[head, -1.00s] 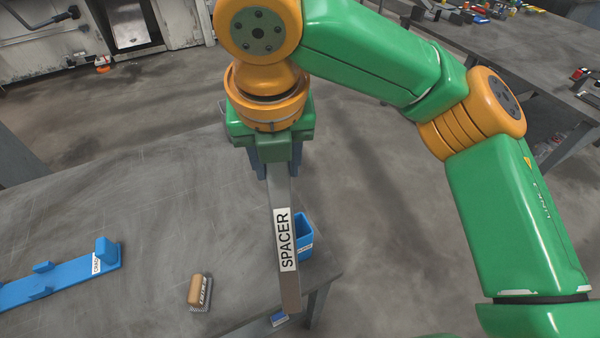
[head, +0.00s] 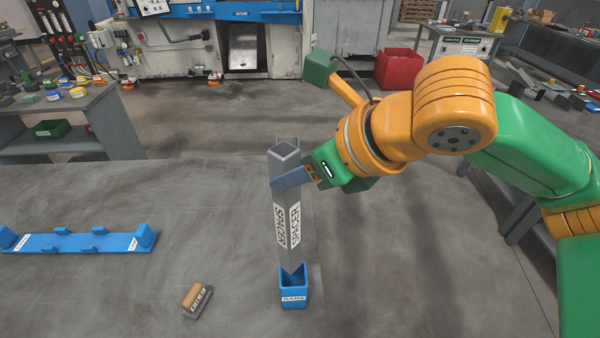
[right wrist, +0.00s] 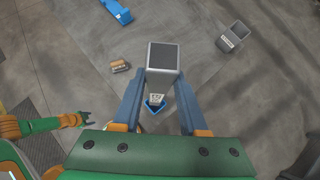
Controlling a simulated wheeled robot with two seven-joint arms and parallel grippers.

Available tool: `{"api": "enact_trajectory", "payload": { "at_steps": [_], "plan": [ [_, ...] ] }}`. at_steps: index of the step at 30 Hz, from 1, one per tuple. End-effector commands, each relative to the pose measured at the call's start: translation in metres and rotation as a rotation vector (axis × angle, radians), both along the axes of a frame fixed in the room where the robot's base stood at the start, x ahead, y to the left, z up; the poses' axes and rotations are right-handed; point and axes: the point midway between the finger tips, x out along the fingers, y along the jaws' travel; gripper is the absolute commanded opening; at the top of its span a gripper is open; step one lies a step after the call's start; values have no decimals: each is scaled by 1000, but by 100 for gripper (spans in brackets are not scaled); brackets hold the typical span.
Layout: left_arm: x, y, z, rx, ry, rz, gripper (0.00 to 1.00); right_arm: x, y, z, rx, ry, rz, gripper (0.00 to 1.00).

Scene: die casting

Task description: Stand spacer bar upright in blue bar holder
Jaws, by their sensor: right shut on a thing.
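The grey square spacer bar (head: 290,228), labelled SPACER, stands about upright in the head view. My right gripper (head: 291,178) is shut on it near its top, coming from the right. The blue bar holder (head: 294,297) is on the table under the bar. The bar's lower end shows in or just over the holder's mouth; how deep it sits I cannot tell. In the right wrist view the bar's top (right wrist: 164,57) is between my fingers, with the holder (right wrist: 155,108) below. My left gripper (right wrist: 85,118) shows small at the left there; its jaw state is unclear.
A blue rack (head: 75,243) lies at the left of the table. A small tan-topped brush-like block (head: 196,300) lies left of the holder. A grey hollow box-like thing (right wrist: 233,37) shows at upper right in the wrist view.

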Motion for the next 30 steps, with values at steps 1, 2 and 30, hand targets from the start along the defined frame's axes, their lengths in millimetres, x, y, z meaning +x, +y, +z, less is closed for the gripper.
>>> {"api": "enact_trajectory", "payload": {
  "at_steps": [1, 2, 30],
  "plan": [
    [0, 0, -12, 1, 0, 0, 62, 0, 0, -11, 1, -2, -1, 0],
    [0, 0, -16, 1, 0, 0, 62, 0, 0, -14, 0, -1, -1, 0],
    [0, -3, -80, -3, 0, 1, 62, -2, -1, -119, -9, 17, 1, 0]
  ]
}}
